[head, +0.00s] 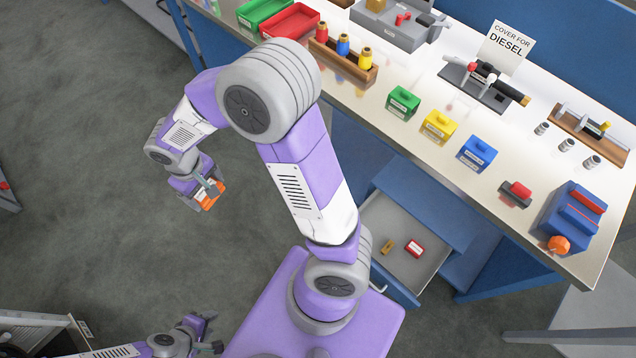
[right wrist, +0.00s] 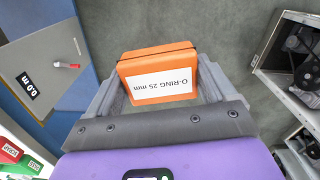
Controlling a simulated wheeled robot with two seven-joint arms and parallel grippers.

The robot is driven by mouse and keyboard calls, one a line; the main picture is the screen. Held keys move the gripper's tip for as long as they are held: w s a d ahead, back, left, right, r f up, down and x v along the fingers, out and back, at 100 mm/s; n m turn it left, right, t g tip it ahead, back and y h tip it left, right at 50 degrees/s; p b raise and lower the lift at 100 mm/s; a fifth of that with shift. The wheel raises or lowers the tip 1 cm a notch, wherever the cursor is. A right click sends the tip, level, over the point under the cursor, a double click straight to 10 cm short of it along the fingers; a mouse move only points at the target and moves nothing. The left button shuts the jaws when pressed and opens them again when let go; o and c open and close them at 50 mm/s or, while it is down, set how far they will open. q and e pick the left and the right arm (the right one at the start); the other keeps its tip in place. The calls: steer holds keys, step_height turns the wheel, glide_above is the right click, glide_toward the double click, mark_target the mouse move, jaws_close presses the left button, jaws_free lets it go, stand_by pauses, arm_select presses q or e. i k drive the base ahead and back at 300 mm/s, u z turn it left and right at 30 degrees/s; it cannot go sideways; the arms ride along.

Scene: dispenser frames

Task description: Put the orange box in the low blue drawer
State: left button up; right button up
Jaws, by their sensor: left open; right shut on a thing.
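The orange box (head: 208,196), labelled O-RING 25 mm, is held in my right gripper (head: 205,190) above the grey floor, left of the bench. In the right wrist view the box (right wrist: 158,62) sits between the two grey fingers, which are shut on its sides. An open drawer (head: 405,222) with a blue front juts out from under the bench, to the right of the box and well apart from it. My left gripper (head: 209,333) is open and empty at the bottom left.
The bench top (head: 345,98) carries green (head: 403,102), yellow (head: 439,125) and blue (head: 477,152) boxes along its front edge. My right arm stands between the held box and the drawer.

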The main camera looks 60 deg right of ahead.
mark_target(382, 225)
steer(key=i, duration=1)
steer(key=z, duration=3.3)
steer(key=i, duration=0.5)
